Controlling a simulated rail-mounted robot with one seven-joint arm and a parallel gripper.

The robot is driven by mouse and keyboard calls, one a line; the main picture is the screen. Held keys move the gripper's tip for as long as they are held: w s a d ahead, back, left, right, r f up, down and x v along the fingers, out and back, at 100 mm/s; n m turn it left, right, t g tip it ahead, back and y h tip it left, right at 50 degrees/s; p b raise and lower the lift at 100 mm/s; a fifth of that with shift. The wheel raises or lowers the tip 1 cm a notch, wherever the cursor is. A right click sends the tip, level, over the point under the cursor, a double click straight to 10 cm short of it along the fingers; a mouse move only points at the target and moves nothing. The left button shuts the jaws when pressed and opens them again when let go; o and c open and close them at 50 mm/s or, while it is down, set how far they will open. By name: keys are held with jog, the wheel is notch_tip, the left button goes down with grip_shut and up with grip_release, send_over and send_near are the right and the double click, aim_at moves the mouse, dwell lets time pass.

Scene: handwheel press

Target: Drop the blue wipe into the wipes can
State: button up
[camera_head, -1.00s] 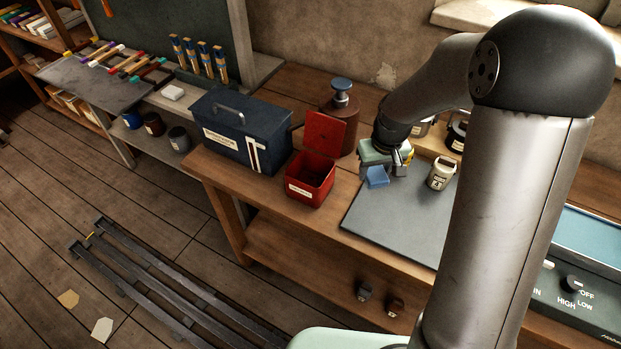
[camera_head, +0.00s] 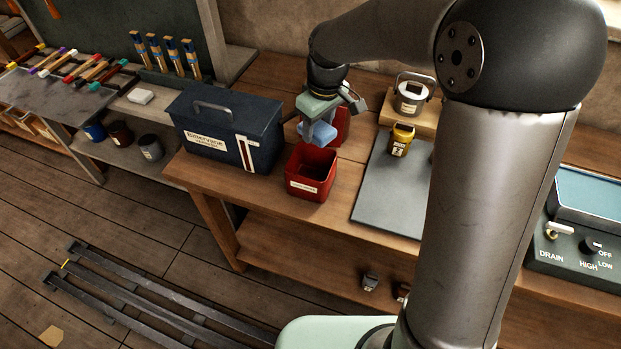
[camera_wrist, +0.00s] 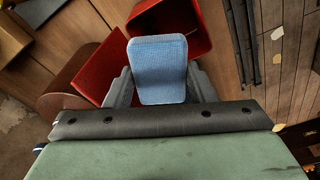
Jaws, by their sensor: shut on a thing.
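The blue wipe (camera_head: 320,134) hangs from my gripper (camera_head: 317,120), which is shut on it. It also shows in the wrist view (camera_wrist: 160,68), flat and light blue between the fingers. The wipes can (camera_head: 311,185) is a red square box with a white label, on the wooden bench. Its lid stands open at the back, partly hidden by my gripper. The gripper is above the can's back part, with the wipe over or just behind the opening; the exact gap is hard to tell. In the wrist view the red can (camera_wrist: 185,22) lies just beyond the wipe.
A dark blue toolbox (camera_head: 225,130) stands left of the can. A white-labelled can (camera_head: 411,98) stands on a wooden block behind.

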jog(key=shift+f+b, duration=0.7)
jog(key=shift+f, duration=0.85)
jog(key=o, duration=1)
jog(key=shift+r, duration=0.1)
notch_tip(320, 180, up, 17)
jog(key=s+d+b, duration=0.1)
jog(key=shift+s+d+r, duration=0.15)
jog(key=shift+s+d, duration=0.05)
jog(key=shift+d, duration=0.05)
jog(key=s+d+f+m, duration=0.3)
jog(key=s+d+f, duration=0.1)
jog(key=s, duration=0.3)
jog(key=s+d+f+m, duration=0.3)
jog(key=s+d+f, duration=0.1)
jog(key=s+f, duration=0.3)
jog(key=s+d+f+m+h, duration=0.1)
jog(key=s+d+f+m, duration=0.2)
jog(key=s, duration=0.6)
notch_tip(320, 180, down, 3)
jog(key=shift+d+r, duration=0.15)
jog(key=shift+d, duration=0.65)
